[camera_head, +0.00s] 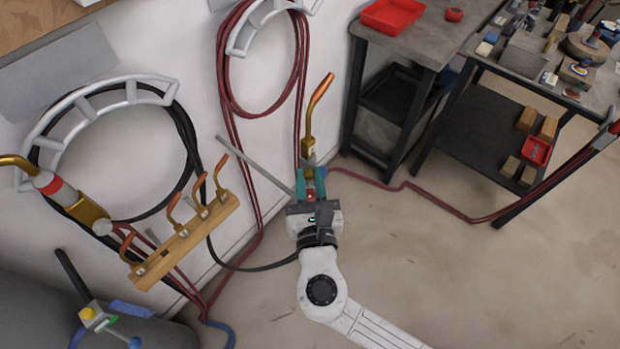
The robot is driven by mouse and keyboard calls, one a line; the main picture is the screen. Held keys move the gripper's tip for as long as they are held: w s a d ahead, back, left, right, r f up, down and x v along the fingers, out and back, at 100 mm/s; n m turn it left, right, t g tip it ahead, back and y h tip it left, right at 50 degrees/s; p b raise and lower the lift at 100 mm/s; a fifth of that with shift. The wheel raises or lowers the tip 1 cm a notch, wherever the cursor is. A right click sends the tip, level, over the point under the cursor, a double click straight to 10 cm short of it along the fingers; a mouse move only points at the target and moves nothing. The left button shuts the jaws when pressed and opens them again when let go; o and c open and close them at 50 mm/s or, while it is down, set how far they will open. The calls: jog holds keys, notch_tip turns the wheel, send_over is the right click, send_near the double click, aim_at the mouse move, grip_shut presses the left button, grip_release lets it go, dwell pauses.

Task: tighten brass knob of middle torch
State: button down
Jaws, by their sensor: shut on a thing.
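The middle torch (309,142) stands upright near the wall, with a bent copper tip at its top and a brass body below. My gripper (311,182), with teal fingers, is at its lower end. The fingers are shut on the torch there, with a bit of red between them. I cannot make out the brass knob apart from the fingers and the body. Another torch (85,213), brass with a red and white collar, hangs at the left. Part of a further torch or holder (606,136) shows at the right edge.
A wooden rack (190,235) with several copper tips is left of my gripper. A thin grey rod (255,165) slants close to it. Red hoses (228,120) hang on the wall and one runs over the floor. Dark tables (430,35) stand behind right. Floor at lower right is clear.

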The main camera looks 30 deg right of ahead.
jog(key=shift+f+m+b, duration=0.15)
jog(key=shift+m+b, duration=0.5)
jog(key=shift+m, duration=0.95)
jog(key=c, duration=0.9)
grip_release()
jog(key=shift+c, duration=0.2)
jog(key=shift+s, duration=0.15)
jog(key=b+v, duration=0.1)
jog(key=v, duration=0.9)
jog(key=shift+s+b, duration=0.3)
jog(key=shift+b, duration=0.1)
jog(key=shift+a, duration=0.1)
